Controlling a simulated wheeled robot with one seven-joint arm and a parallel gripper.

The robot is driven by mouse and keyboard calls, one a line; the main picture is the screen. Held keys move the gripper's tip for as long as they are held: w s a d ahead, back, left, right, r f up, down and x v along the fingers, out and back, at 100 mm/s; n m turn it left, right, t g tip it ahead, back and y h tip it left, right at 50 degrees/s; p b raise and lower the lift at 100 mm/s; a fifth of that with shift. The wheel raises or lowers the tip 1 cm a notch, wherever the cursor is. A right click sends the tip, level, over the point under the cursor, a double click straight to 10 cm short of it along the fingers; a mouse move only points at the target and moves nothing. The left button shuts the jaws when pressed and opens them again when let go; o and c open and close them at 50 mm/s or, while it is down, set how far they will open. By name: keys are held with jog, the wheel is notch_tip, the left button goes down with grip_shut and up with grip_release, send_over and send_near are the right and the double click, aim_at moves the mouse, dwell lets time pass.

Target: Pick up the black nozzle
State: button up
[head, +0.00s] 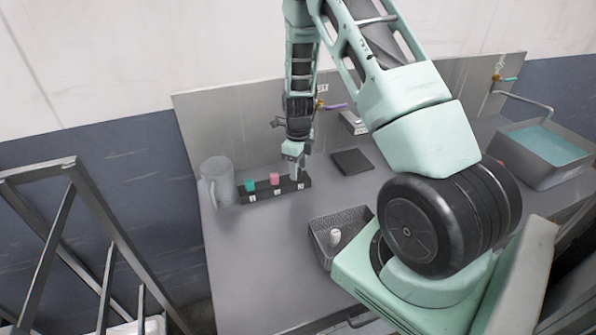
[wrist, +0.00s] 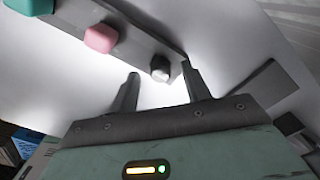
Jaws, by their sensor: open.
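The black nozzle (wrist: 160,68) stands in the end slot of a dark rack (wrist: 148,33) in the wrist view, with a bright glint on its round top. My gripper (wrist: 159,72) is open, its two fingers apart with the nozzle showing between their tips. Whether they touch it, I cannot tell. In the head view my gripper (head: 296,168) is over the right end of the rack (head: 262,193) and hides the nozzle there. A pink nozzle (head: 274,179) and a teal nozzle (head: 249,185) stand to its left in the same rack.
A grey jug (head: 216,182) stands left of the rack. A dark flat pad (head: 352,162) lies to the right. A dark basket (head: 320,250) with a small white item (head: 335,237) is nearer. A basin of water (head: 545,150) is far right. The table's front left is clear.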

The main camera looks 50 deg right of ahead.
jog(key=shift+f, duration=0.85)
grip_shut()
